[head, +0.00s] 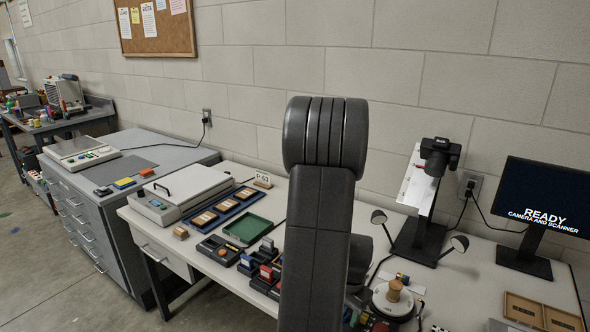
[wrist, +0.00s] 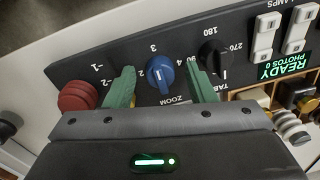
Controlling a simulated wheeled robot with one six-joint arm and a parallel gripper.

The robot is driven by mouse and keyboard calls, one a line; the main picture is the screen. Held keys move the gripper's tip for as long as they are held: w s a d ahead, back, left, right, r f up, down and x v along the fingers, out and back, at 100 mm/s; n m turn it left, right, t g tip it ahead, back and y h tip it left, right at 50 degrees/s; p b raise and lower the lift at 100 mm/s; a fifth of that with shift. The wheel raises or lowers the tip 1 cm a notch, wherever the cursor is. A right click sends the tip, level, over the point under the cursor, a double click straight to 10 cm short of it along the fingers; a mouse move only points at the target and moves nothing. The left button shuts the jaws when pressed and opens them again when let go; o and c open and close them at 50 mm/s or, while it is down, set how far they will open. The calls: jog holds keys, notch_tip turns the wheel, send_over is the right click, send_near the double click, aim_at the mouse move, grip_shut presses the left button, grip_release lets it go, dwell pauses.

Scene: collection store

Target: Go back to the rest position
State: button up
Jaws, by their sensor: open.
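In the wrist view my gripper (wrist: 160,68) is open, its two green fingers spread apart. The blue zoom knob (wrist: 160,75) on a dark control panel (wrist: 135,55) shows in the gap between the fingers, with clear space on either side of it. Its white mark points near the 3 on the scale. I cannot tell how far the fingertips stand off the panel. In the head view my arm rises in the middle and hides the gripper and the panel.
The panel also has a red button (wrist: 77,96), a black table knob (wrist: 214,54), white lamp switches (wrist: 264,36) and a display (wrist: 285,66) reading "READY PHOTOS 0". A camera stand (head: 437,155), a turntable (head: 393,300), a monitor (head: 540,205) and a green tray (head: 247,229) stand around my arm.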

jog(key=n+p, duration=0.1)
jog(key=n, duration=0.3)
jog(key=shift+r, duration=0.1)
jog(key=shift+n+p, duration=0.45)
jog(key=shift+n, duration=1.75)
